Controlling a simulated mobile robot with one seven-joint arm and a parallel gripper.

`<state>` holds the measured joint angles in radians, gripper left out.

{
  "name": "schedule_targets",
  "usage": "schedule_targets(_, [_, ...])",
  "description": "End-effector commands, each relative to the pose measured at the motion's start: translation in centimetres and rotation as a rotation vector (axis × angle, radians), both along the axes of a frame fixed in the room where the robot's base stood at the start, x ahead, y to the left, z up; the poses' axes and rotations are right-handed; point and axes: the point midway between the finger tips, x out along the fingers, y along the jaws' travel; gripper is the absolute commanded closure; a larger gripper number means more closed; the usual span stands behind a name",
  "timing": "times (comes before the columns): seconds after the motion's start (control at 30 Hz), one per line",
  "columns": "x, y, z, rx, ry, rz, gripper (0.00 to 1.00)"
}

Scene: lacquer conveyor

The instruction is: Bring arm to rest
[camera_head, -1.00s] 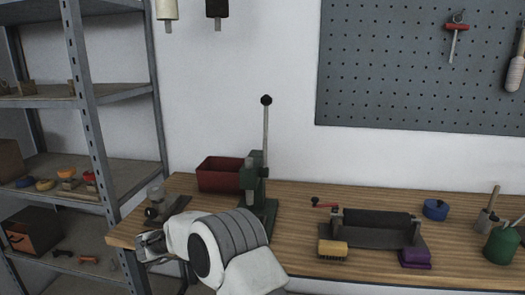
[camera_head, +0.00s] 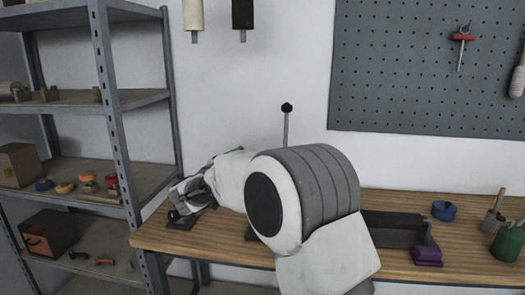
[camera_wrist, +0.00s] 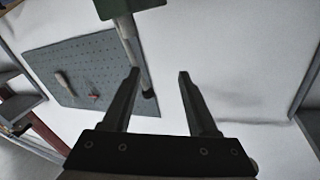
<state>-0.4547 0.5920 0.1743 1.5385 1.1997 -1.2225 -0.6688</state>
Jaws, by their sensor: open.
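My gripper (camera_wrist: 160,75) is open in the wrist view, with nothing between its two dark fingers. In the head view my gripper (camera_head: 190,197) is above the left end of the wooden bench (camera_head: 165,240). My arm is raised and bent in front of the bench's middle. It hides most of the green lever press, whose upright lever (camera_head: 286,125) shows above the arm. In the wrist view a grey bar beneath a green block (camera_wrist: 132,45) passes close behind the left finger. I cannot tell whether they touch.
A metal shelf (camera_head: 118,120) with small parts stands at the left, close to my gripper. A black roller unit (camera_head: 395,228), a purple block (camera_head: 427,256), a blue ring (camera_head: 444,210) and a green can (camera_head: 508,243) are on the bench's right. A pegboard (camera_head: 420,70) hangs behind.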

Motion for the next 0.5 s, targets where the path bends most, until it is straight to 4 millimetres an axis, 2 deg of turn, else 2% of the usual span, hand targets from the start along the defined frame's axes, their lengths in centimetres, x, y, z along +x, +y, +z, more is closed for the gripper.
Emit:
schedule_targets(0.03, [0.0,-0.5,2.7,0.008,-0.015,0.065,0.41])
schedule_targets(0.2, [-1.1,-0.7,8.4,0.017,-0.01,0.304,0.41])
schedule_targets(0.33, [-3.4,-1.2,11.2,0.005,0.039,0.461,0.41])
schedule_targets(0.5, [-8.1,-2.5,12.6,-0.021,0.161,0.625,0.41])
